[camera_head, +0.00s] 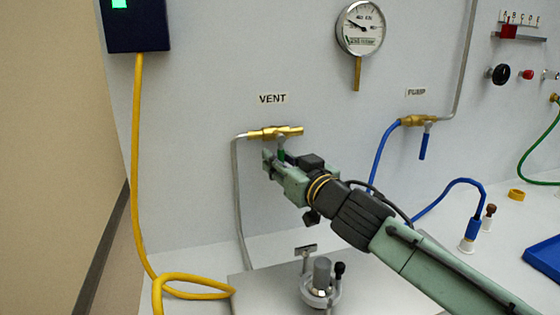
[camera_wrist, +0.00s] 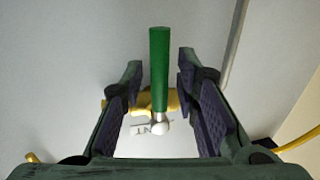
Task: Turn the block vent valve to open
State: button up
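The vent valve has a brass body (camera_head: 275,132) lying level on the wall panel under the VENT label (camera_head: 272,98). Its green handle (camera_head: 281,153) hangs down, across the line of the body. In the wrist view the green handle (camera_wrist: 159,70) stands between my two fingers, with the brass body (camera_wrist: 172,101) and a silver pivot behind it. My gripper (camera_head: 276,156) is at the handle, just below the valve body. In the wrist view my gripper (camera_wrist: 160,82) is open, with a gap on each side of the handle. Part of the handle is hidden in the head view.
The pump valve (camera_head: 417,120) with a blue handle is to the right. A gauge (camera_head: 360,28) hangs above. A grey pipe (camera_head: 237,190) runs down from the vent valve. A clamp fixture (camera_head: 319,288) stands on the bench below my arm; a yellow hose (camera_head: 138,160) hangs at left.

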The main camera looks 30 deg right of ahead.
grip_shut()
dwell(0.6)
